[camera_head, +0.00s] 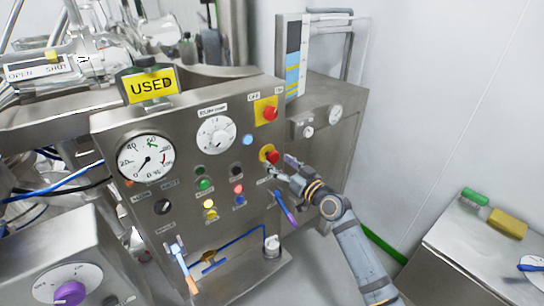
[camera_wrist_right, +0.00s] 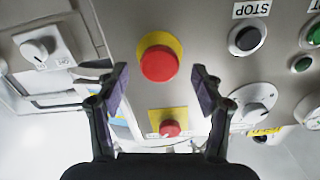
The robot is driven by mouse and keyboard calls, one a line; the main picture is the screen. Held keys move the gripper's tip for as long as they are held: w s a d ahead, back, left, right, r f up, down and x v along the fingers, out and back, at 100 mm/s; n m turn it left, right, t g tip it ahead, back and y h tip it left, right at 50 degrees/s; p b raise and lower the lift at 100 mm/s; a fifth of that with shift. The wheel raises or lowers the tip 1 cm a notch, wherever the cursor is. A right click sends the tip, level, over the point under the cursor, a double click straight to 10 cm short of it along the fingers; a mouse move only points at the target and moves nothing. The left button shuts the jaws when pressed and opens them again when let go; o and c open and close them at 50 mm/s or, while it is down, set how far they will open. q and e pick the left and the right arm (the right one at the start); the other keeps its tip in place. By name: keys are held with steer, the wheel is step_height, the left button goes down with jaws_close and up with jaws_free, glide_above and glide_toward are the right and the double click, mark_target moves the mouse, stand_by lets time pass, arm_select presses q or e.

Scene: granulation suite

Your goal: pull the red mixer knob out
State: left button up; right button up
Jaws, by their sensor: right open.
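Two red knobs sit on the right side of the steel control panel. The lower red knob (camera_head: 273,157) is on a round yellow plate; in the right wrist view it is the large red knob (camera_wrist_right: 158,65). The upper red knob (camera_head: 270,114) is on a square yellow plate and also shows in the right wrist view (camera_wrist_right: 170,128). I cannot read which is the mixer knob. My right gripper (camera_head: 280,167) is open at the lower knob. In the wrist view its fingertips are on either side of this knob, with visible gaps. My left gripper is not in view.
A purple-tipped handle (camera_head: 286,207) hangs below the right gripper.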

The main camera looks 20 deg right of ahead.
mark_target(274, 159)
steer(key=x, duration=0.4)
steer(key=shift+w+p, duration=0.2)
steer(key=shift+p, duration=0.1)
